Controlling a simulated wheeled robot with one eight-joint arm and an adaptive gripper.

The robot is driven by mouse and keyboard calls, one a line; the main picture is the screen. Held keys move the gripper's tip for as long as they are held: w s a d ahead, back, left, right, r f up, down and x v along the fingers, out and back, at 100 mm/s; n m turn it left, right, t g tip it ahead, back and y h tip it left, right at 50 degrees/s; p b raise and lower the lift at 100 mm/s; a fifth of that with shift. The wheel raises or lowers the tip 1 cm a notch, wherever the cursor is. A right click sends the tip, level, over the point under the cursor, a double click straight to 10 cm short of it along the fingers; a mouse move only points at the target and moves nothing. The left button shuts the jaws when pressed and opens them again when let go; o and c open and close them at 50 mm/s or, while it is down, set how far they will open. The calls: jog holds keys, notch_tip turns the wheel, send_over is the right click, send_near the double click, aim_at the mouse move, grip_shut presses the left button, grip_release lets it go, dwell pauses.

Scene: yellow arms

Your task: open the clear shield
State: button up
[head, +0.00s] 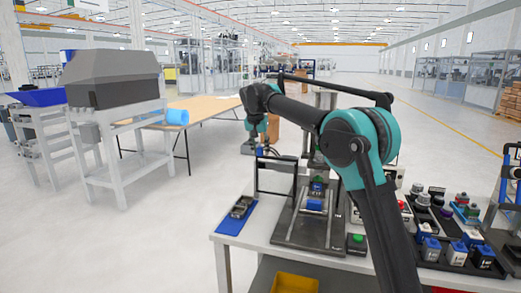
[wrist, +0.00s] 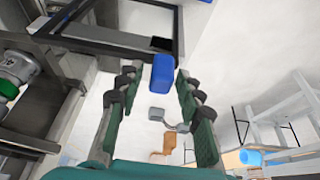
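The clear shield shows as a dark frame (head: 257,176) standing over the work station on the near table. Its transparent pane is hard to make out. In the wrist view the frame (wrist: 110,47) crosses the upper left, with a blue block (wrist: 161,74), seemingly its handle, at its edge. My gripper (head: 262,150) is at the top of the frame in the head view. In the wrist view my gripper (wrist: 156,77) is open, its green-padded fingers on either side of the blue block with gaps visible. I see no clear contact.
On the table, a blue tray (head: 231,226) lies left of the station and a green-topped button box (head: 356,243) to its right. Several coloured parts stand on a black board (head: 450,255) at the right. Open floor lies left of the table.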

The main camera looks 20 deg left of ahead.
jog(key=shift+s+r, duration=0.1)
jog(key=v, duration=1.1)
jog(key=shift+r, duration=0.4)
jog(key=shift+s, duration=0.1)
